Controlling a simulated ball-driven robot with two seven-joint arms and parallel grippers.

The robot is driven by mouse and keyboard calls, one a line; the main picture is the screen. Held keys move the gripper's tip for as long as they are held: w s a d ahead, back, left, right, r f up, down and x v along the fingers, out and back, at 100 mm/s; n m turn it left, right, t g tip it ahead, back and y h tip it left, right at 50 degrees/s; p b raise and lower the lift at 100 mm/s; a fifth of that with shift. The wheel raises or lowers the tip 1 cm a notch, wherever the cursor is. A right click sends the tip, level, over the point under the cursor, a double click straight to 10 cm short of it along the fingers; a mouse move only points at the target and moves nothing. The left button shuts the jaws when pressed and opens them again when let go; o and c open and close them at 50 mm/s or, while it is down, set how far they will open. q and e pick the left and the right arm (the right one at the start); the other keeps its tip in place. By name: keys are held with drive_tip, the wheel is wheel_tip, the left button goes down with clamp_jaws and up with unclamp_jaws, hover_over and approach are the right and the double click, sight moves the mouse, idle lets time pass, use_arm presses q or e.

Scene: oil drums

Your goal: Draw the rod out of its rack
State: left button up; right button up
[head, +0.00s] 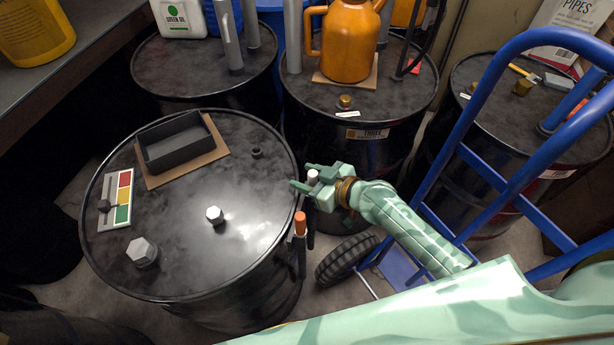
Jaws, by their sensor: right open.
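A rod with an orange top (300,223) stands upright in a dark rack (298,262) on the right side of the front black drum (240,262). My right gripper (306,178) is open beside the drum's rim, beyond the orange-topped rod and apart from it. A small white cap (312,177) shows at the gripper's fingers. A dark upright piece shows below the gripper; I cannot tell whether the two belong together. The rack is partly hidden behind the rod. My left gripper is not in view.
The front drum's lid carries a black tray (176,144), a colored gauge panel (118,199) and hexagonal bolts. An orange jug (348,45) stands on a drum behind. A shelf (60,70) is at upper left.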

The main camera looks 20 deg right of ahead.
sight(310, 171)
drive_tip(key=shift+a, duration=0.1)
clamp_jaws()
drive_tip(key=shift+r, duration=0.1)
drive_tip(key=shift+r+p, duration=1.4)
drive_tip(key=shift+r, duration=0.15)
wheel_tip(310, 171, up, 8)
drive_tip(key=p, duration=0.8)
drive_tip(key=shift+r, duration=0.15)
